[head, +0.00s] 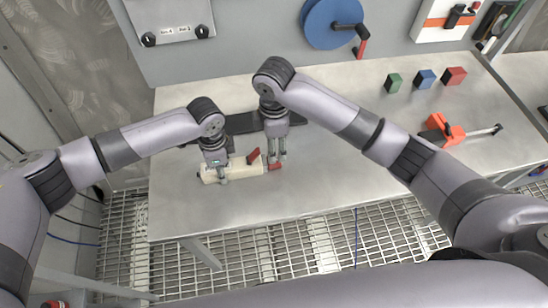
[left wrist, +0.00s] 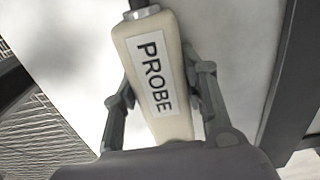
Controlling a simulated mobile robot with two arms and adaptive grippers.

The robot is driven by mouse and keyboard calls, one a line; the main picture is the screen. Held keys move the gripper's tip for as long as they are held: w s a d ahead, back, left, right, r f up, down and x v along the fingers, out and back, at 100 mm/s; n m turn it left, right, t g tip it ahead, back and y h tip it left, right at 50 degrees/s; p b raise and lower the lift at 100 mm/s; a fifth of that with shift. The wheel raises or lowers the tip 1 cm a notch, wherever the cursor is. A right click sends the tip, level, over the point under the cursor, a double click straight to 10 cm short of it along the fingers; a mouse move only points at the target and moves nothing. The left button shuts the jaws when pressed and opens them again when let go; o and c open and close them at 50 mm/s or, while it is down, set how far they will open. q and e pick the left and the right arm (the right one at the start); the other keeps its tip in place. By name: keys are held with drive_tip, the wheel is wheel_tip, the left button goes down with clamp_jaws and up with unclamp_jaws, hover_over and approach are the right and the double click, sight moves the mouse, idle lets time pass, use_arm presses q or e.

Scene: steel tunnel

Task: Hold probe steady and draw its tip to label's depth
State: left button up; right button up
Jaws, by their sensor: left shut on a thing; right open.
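The cream probe (head: 240,169) lies along the near left part of the steel table, with red parts at its right end. In the left wrist view its body (left wrist: 150,75) carries a white label reading PROBE and a grey metal cap at the far end. My left gripper (head: 222,178) is shut on the probe's body, one finger on each side. My right gripper (head: 277,158) is open, fingers down, at the red piece (head: 274,166) on the right end; whether it touches is unclear. A raised red lever (head: 253,156) stands just left of it. The tip itself I cannot make out.
A dark strip (head: 243,123) lies behind the probe. Green (head: 393,82), blue (head: 425,79) and red (head: 454,76) blocks stand at the back right, with an orange-and-grey tool (head: 444,130) before them. A blue reel (head: 331,23) and a grey panel (head: 172,22) are on the wall.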

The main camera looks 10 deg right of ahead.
wheel_tip(320, 180, down, 7)
drive_tip(key=shift+f, duration=0.15)
drive_tip(key=shift+c, duration=0.4)
clamp_jaws()
idle(0.4)
